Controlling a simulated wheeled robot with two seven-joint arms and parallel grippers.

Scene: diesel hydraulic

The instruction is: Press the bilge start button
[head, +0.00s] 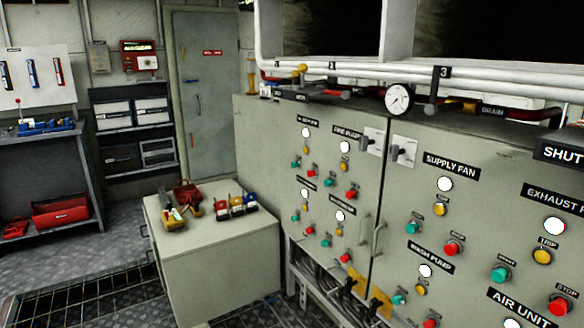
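The left cabinet (262,150) carries several groups of controls, each with a black label, a white round lamp, a yellow, a green and a red button. Its labels are too small to read surely, so I cannot tell which group is bilge. Green buttons on it include an upper left one (295,164), an upper right one (328,172), a lower left one (295,218) and a lower right one (326,242). Neither of my grippers is in view.
The right cabinet (480,185) has supply fan and exhaust controls. A low chest (215,265) with tools on top stands left of the cabinets. Pipes and a gauge (398,99) run above.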

